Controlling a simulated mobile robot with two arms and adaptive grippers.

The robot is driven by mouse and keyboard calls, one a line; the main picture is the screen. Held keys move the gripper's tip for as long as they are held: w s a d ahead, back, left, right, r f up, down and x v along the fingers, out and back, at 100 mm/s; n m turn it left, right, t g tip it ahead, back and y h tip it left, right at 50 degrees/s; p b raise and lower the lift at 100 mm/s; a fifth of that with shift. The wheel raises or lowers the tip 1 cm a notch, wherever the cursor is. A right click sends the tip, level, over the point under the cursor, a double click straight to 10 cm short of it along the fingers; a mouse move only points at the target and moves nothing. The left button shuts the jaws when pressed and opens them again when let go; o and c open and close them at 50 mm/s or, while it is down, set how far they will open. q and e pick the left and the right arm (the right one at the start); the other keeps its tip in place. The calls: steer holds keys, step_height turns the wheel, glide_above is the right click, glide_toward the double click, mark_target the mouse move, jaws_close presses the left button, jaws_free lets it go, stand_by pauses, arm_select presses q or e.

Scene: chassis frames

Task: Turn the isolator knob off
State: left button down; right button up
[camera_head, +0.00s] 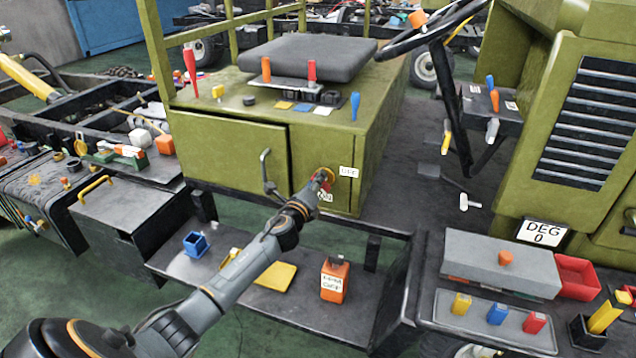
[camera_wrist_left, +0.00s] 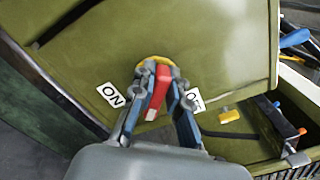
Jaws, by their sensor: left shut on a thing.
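The isolator knob is a red handle (camera_wrist_left: 160,88) on a yellow round plate (camera_wrist_left: 154,60), on the olive-green seat box. In the head view the yellow plate (camera_head: 325,172) is partly hidden by my gripper. My left gripper (camera_head: 323,182) is shut on the red handle, with one finger on each side of it. An ON label (camera_wrist_left: 111,95) is to the left of the knob in the wrist view, and an OFF label (camera_wrist_left: 195,98), partly covered by a finger, is to the right. The handle's free end points down between the two labels. My right gripper is not in view.
A door handle (camera_head: 266,172) sticks out of the box just left of my arm. An orange container (camera_head: 335,280) and a yellow pad (camera_head: 275,275) lie on the step below. Levers stand on the box top. The steering wheel (camera_head: 430,28) is at the upper right.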

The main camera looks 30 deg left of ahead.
arm_select(q)
steer(key=n, duration=0.2)
steer(key=n+b, duration=0.1)
steer(key=n, duration=0.1)
steer(key=shift+a+f+n, duration=0.15)
steer(key=shift+f+n, duration=0.15)
steer(key=shift+f, duration=0.05)
steer(key=shift+s+f+n, duration=0.1)
steer(key=shift+f+n, duration=0.05)
steer(key=shift+n, duration=0.85)
steer(key=shift+f+n, duration=0.1)
steer(key=shift+n, duration=0.9)
steer(key=c, duration=1.3)
jaws_free()
steer(key=shift+s, duration=0.1)
steer(key=v, duration=1.1)
steer(key=shift+s, duration=0.4)
